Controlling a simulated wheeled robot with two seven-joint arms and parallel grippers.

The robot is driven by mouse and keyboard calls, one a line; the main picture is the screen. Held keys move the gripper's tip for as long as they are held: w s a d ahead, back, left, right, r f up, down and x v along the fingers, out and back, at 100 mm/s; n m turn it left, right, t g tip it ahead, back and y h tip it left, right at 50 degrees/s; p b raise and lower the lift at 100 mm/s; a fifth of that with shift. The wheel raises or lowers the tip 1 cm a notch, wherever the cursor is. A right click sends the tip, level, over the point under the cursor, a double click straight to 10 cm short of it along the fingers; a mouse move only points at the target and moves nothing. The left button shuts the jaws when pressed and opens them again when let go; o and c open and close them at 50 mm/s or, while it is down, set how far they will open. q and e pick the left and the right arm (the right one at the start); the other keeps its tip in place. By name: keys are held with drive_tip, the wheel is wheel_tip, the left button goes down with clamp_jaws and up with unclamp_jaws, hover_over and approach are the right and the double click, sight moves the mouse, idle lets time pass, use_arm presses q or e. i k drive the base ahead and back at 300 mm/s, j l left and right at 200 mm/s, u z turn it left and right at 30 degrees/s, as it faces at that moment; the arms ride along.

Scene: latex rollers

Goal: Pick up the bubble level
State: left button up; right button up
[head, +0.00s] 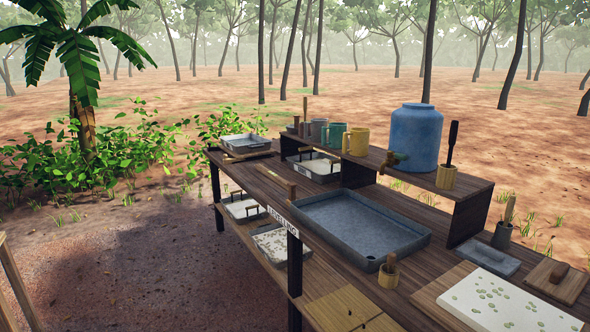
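I cannot make out a bubble level for certain. A small tan bar (291,190) lies on the wooden workbench (262,190) to the left of a large grey tray (350,228); it is too small to tell what it is. A flat wooden strip (248,156) lies near the bench's far left end. Neither of my grippers is in view.
A raised shelf holds several mugs (356,141), a blue water barrel (408,137) and a brush in a wooden cup (447,177). A speckled white slab (500,303) lies at the near right. More trays (244,208) sit on the lower shelf. Open ground lies left.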

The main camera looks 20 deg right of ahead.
sight(282, 182)
drive_tip(key=i+z, duration=0.25)
drive_tip(key=i, duration=0.4)
drive_tip(key=i+z, duration=0.2)
drive_tip(key=i, duration=0.4)
drive_tip(key=i+j+z, duration=0.25)
drive_tip(key=i, duration=0.4)
drive_tip(key=i+z, duration=0.2)
drive_tip(key=z, duration=0.55)
